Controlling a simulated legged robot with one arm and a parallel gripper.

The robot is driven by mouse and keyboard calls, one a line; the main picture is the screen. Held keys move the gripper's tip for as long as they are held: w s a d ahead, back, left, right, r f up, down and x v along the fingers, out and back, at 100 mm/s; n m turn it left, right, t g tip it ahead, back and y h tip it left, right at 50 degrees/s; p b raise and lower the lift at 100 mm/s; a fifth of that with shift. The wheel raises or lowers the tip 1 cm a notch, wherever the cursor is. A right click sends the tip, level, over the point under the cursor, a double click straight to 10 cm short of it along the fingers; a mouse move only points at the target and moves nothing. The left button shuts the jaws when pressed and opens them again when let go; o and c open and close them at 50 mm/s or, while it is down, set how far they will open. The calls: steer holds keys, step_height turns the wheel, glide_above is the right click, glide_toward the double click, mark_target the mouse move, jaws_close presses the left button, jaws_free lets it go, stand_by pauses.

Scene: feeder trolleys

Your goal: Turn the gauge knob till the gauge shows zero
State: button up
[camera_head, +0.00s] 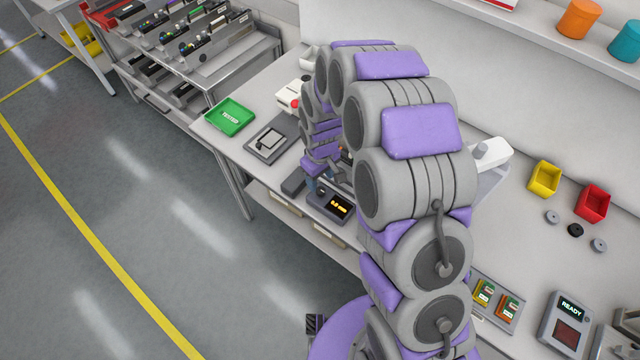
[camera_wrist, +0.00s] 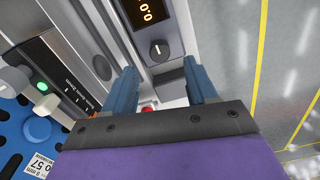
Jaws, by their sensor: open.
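The gauge (camera_head: 331,208) is a dark box at the front edge of the bench, partly behind my arm. Its orange display (camera_head: 340,206) appears to read 0.0 mm; in the wrist view the display (camera_wrist: 149,11) also shows 0.0, cut by the top edge. The round dark gauge knob (camera_wrist: 159,50) has a pale pointer line and sits on the face beside the display. My gripper (camera_wrist: 160,70) is open, its blue fingers apart. The knob appears just beyond the fingertips, centred between them, with nothing held. In the head view my arm hides most of the gripper.
A green TESTED tray (camera_head: 230,117) and a grey plate device (camera_head: 272,138) stand left of the gauge. Yellow (camera_head: 544,178) and red (camera_head: 592,203) bins and a READY device (camera_head: 567,320) are at the right. A blue part with a label (camera_wrist: 38,145) lies close to my gripper.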

mark_target(320, 189)
step_height(320, 189, up, 11)
steer(key=shift+p, duration=0.35)
steer(key=shift+a+r, duration=0.1)
stand_by(0.3)
steer(key=s+d+r+m+b, duration=0.1)
steer(key=s+d+r+m, duration=0.1)
steer(key=s+d+r, duration=0.45)
steer(key=s+d+r+m+b, duration=0.1)
steer(key=s+d+r+m, duration=0.15)
steer(key=s, duration=0.65)
steer(key=s+d+m+g+b, duration=0.1)
steer(key=s+d+m, duration=0.1)
steer(key=s, duration=0.6)
steer(key=s+d+m+b, duration=0.1)
steer(key=s+d+m, duration=0.1)
steer(key=s, duration=0.6)
steer(key=shift+s+d+r+g, duration=0.2)
steer(key=shift+s+d+g, duration=0.2)
steer(key=shift+d, duration=0.1)
